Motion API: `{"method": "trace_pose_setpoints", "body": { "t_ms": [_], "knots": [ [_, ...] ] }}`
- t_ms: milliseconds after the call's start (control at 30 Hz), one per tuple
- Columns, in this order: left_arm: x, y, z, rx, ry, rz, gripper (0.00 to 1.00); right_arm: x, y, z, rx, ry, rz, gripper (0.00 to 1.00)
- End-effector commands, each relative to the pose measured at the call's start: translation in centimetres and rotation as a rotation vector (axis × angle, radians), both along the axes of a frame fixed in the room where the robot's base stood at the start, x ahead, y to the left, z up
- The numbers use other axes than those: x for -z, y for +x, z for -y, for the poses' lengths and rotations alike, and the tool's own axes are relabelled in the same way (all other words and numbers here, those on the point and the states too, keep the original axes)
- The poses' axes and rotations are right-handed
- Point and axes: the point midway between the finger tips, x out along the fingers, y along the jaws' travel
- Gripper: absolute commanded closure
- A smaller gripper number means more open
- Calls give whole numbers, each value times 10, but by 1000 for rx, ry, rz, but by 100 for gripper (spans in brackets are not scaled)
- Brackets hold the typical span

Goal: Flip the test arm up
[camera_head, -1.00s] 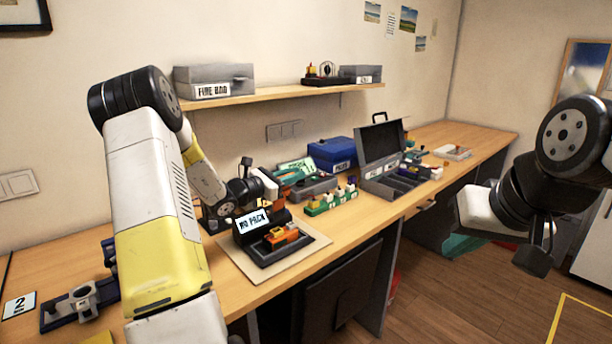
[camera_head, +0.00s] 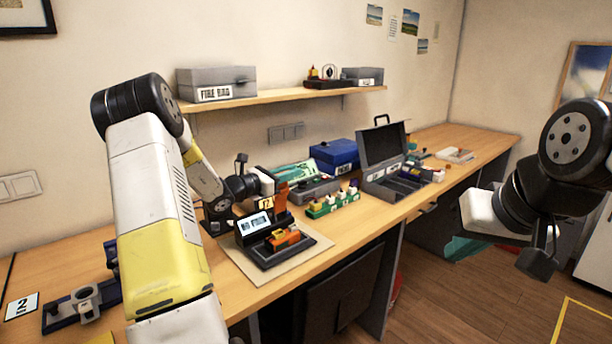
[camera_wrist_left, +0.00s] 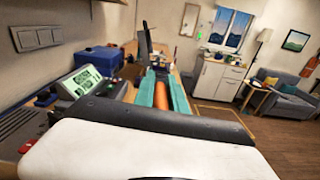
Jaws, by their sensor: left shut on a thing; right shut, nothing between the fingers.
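The test stand (camera_head: 268,250) is a dark block on a beige mat, with a small lit display (camera_head: 253,223) and an orange servo-like part on its base. An orange arm (camera_head: 282,196) stands upright behind the display, next to a small yellow-orange label. I take it for the test arm. My left gripper (camera_head: 276,186) is at this arm, its fingertips mostly hidden. In the left wrist view an orange piece (camera_wrist_left: 180,98) lies between the teal fingers of my left gripper (camera_wrist_left: 166,84). My right gripper (camera_head: 540,262) is shut and empty, off the table at the right.
A green rack (camera_head: 334,203) with several small parts stands right of the stand. Behind it are a tester with a green screen (camera_head: 296,171), a blue box (camera_head: 335,155) and an open grey case (camera_head: 382,160). A blue fixture (camera_head: 84,306) stands at the left.

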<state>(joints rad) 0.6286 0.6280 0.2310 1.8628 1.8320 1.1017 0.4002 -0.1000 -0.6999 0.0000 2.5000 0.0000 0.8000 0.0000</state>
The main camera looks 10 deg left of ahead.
Motion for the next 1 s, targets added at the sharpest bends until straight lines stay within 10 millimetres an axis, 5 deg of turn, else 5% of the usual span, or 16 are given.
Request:
{"method": "trace_pose_setpoints", "body": {
  "t_ms": [133,167,267,633,1000],
  "knots": [
    [1,0,-2,-4,1,-1,100,0,0,0,0,0,0,100],
    [1,0,-2,-4,2,-2,80,0,0,0,0,0,0,100],
    [1,0,-1,-4,2,-1,62,0,0,0,0,0,0,100],
    [0,-3,-4,-3,2,-1,62,0,0,0,0,0,0,100],
    [1,-49,-39,-5,2,-2,62,0,0,0,0,0,0,100]
  ]
}}
